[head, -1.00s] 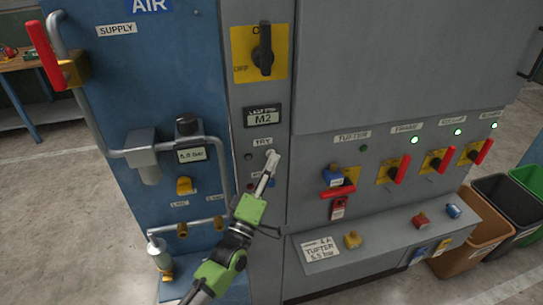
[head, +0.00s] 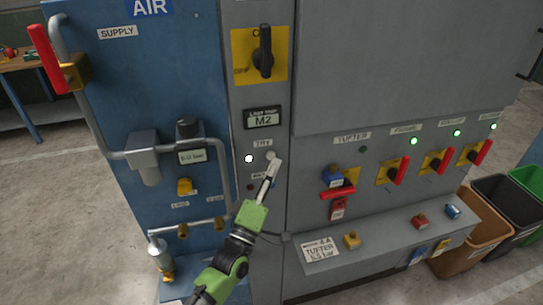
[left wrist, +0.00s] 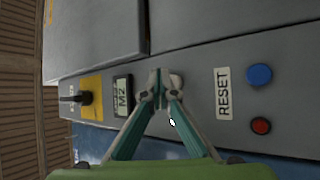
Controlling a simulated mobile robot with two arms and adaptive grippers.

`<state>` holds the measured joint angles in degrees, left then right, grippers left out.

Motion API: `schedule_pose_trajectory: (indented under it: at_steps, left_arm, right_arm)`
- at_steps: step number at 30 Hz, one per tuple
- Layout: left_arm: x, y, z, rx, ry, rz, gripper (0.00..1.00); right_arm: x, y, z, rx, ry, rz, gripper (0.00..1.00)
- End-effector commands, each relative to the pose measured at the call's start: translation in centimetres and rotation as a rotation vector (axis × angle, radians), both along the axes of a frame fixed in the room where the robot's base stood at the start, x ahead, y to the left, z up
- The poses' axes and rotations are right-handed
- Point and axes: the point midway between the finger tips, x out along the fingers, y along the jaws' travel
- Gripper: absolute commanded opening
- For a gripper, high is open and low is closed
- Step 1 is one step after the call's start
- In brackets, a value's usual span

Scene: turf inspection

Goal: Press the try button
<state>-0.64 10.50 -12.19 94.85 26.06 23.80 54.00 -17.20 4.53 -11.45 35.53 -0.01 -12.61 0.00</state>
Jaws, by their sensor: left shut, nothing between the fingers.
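The try button (head: 271,155) is a small pale round button under the TRY label (head: 263,143) on the grey panel. My left gripper (head: 272,163) is shut and empty, its fingertips right at the button and partly covering it; contact cannot be told for sure. A round lamp (head: 249,158) left of the button glows white. In the left wrist view the closed fingertips (left wrist: 161,82) are in front of the panel, with part of the pale button (left wrist: 176,80) showing beside them. My right gripper is not in view.
An M2 display (head: 263,119) and a black rotary switch (head: 263,50) sit above the button. The wrist view shows a RESET label (left wrist: 223,92), a blue button (left wrist: 259,75) and a red lamp (left wrist: 261,125).

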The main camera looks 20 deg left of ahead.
Motion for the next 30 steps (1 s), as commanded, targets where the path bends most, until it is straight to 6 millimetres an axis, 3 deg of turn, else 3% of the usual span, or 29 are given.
schedule_pose_trajectory:
  at_steps: [7,21,30]
  left_arm:
    - [-0.5,-0.4,0.1,-0.001,0.001,-0.001,0.00]
    - [-4.0,-2.7,0.0,-0.001,0.001,-0.001,0.00]
    - [-4.1,-2.8,0.0,0.000,0.000,0.000,0.00]
  right_arm:
    - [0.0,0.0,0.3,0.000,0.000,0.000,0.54]
    - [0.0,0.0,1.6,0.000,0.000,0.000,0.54]
    - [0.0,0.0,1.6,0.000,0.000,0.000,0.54]
